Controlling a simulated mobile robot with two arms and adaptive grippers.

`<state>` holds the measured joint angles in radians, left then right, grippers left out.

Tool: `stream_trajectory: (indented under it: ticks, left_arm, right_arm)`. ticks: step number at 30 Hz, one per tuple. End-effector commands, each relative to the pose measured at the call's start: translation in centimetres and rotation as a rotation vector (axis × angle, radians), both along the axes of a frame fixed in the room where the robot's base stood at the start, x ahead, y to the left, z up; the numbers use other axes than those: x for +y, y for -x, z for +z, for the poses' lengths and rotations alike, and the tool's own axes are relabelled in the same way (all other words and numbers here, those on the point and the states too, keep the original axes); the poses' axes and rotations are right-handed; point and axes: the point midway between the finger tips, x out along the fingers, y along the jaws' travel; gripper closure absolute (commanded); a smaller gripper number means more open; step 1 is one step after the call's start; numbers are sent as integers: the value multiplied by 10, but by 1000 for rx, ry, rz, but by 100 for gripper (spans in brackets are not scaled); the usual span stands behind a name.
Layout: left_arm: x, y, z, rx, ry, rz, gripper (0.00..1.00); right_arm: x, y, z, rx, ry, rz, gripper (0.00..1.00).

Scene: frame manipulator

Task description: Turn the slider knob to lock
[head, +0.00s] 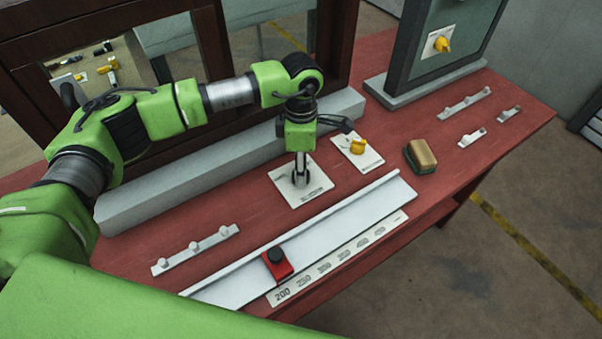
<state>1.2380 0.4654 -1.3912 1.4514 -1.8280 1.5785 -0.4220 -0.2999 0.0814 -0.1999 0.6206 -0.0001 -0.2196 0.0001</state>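The slider is a red block (279,268) with a round black knob (276,256) on top. It sits near the left end of a long white rail (330,235), beside the "200" mark of the printed scale strip (340,257). My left gripper (300,181) points down at a white labelled plate (316,191) behind the rail, apart from the slider knob. Its dark fingertips are small and close to the plate. I cannot tell whether they hold anything there. My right gripper is out of view.
A yellow knob (358,146) on a white plate and a tan-and-green block (421,156) stand right of my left gripper. A grey panel with another yellow knob (442,45) stands at the back right. Small racks lie on the red table (505,86). A grey beam (150,203) runs behind.

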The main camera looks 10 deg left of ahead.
Motion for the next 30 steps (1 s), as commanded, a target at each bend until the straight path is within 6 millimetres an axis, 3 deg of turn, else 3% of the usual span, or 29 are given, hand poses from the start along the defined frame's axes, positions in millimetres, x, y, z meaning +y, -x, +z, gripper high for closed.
stream_trajectory:
  ticks: [12,30]
  left_arm:
    - [1,-1,-2,-4,1,395,91]
    - [2,-1,0,-4,2,906,91]
  right_arm:
    - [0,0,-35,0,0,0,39]
    - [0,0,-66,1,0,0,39]
